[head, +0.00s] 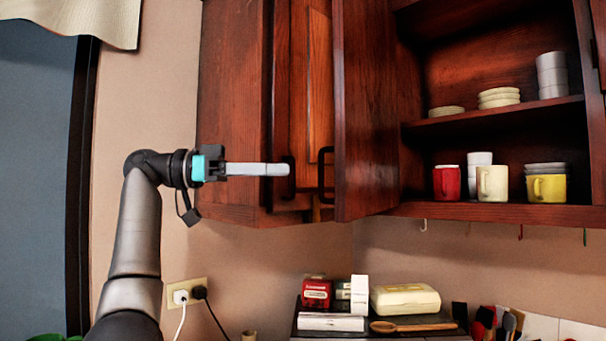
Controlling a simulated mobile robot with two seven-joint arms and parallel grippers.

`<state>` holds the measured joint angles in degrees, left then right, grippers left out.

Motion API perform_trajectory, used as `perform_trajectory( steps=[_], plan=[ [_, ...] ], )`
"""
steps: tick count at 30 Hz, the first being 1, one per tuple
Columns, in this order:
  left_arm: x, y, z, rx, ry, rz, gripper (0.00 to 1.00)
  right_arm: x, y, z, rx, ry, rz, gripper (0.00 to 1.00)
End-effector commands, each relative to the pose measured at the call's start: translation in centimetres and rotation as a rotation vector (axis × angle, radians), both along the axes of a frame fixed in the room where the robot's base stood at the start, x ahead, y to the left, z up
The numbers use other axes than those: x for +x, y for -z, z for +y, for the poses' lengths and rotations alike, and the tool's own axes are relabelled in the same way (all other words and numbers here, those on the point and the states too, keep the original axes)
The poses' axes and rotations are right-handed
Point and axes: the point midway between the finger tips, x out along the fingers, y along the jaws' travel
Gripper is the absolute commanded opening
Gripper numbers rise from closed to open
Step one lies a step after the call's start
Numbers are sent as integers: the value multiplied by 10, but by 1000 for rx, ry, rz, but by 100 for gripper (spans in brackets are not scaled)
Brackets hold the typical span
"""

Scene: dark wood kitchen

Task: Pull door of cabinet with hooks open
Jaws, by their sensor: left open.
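A dark reddish wood wall cabinet with hooks along its underside (480,212) fills the upper right. A dark handle (326,175) is on the door's left side. Another wooden cabinet door (310,90) with a dark handle (288,178) is just left of it. My left gripper (288,169) is open, its fingers pointing right, with the tips at the left handle; I cannot tell whether they touch it. My right gripper is not in view.
Shelves hold a red mug (446,182), white mugs (492,183), a yellow mug (546,187) and stacked dishes (499,97). Below, a counter carries boxes (316,293), a cream container (405,299) and a wooden spoon (412,326). Wall left of the cabinet is bare above an outlet (186,293).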

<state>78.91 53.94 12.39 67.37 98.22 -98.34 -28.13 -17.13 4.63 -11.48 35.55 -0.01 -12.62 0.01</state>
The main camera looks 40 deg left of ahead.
Motion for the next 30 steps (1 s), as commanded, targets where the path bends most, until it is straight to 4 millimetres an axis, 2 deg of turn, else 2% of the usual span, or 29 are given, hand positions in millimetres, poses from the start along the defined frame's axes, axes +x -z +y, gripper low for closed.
perform_trajectory(
  steps=[1,6,12,30],
  plan=[
    [-10,0,11,-2,-3,-2,44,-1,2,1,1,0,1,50],
    [-35,-2,38,-4,-3,-2,44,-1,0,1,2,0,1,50],
    [-53,-1,57,-2,-1,-1,44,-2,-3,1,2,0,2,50],
    [-58,0,61,-1,1,-1,44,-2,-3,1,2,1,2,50]
  ],
)
